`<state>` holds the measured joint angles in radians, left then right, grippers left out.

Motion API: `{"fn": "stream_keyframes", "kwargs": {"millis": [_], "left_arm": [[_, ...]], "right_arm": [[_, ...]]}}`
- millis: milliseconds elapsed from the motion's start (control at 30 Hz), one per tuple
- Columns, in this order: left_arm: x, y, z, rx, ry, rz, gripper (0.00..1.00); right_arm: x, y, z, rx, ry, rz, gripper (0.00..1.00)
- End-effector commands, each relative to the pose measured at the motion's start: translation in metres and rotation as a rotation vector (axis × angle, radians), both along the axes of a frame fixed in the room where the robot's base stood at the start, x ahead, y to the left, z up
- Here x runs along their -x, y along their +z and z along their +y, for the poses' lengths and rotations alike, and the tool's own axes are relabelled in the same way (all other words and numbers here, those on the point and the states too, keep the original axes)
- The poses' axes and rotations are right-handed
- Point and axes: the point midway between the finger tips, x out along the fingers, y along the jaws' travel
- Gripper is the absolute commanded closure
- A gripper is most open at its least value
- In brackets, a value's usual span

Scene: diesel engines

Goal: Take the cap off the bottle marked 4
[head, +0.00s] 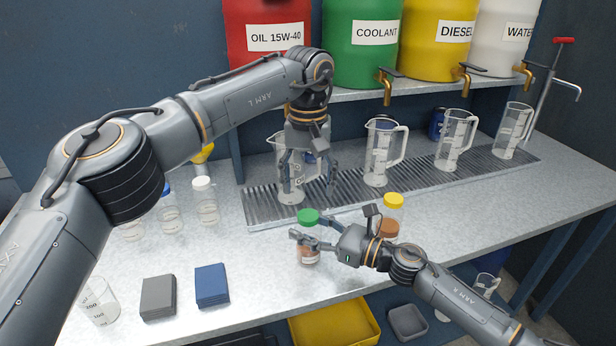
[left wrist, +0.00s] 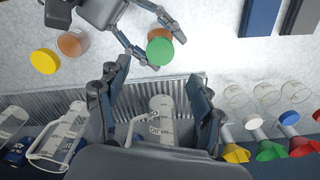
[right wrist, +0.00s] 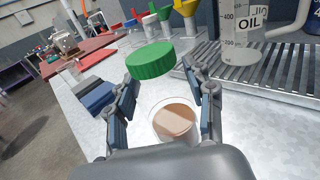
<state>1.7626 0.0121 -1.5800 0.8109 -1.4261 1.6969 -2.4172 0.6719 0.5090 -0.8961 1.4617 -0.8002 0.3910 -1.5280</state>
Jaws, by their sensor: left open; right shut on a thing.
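A clear bottle (head: 308,256) with a green cap (head: 308,216) stands on the bench, with brown liquid low inside. My right gripper (head: 304,236) is shut around this bottle below the cap. The right wrist view shows the green cap (right wrist: 150,60) above the bottle's body (right wrist: 174,121). A second bottle (head: 388,229) with a yellow cap (head: 393,200) stands to the right, behind my right wrist. I cannot read a number on either bottle. My left gripper (head: 308,178) is open and empty, pointing down, higher and behind the green cap, in front of a measuring jug (left wrist: 160,112).
Measuring jugs (head: 380,152) stand on a drain grate (head: 430,165) at the back. White-capped (head: 205,207) and blue-capped (head: 168,217) bottles stand left. Grey (head: 159,297) and blue (head: 212,286) pads and a beaker (head: 98,304) lie toward the front left. Bench right of the yellow-capped bottle is clear.

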Motion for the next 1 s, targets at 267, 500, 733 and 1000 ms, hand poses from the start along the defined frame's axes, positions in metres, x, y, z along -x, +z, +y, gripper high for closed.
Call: {"fn": "stream_keyframes", "kwargs": {"millis": [267,500,733,1000], "left_arm": [[0.001,-0.045,0.001,-0.001,0.003,0.003,0.33],[0.000,-0.066,0.001,0.000,0.004,0.002,0.33],[0.000,-0.069,0.001,0.000,0.005,0.002,0.33],[0.000,-0.069,0.000,0.000,0.005,0.001,0.72]], "right_arm": [[0.000,0.000,0.000,0.001,0.000,0.000,1.00],[0.000,0.000,0.000,0.001,0.000,0.000,1.00],[0.000,0.000,0.000,0.001,0.000,0.000,1.00],[0.000,0.000,0.000,0.001,0.000,0.000,1.00]]}}
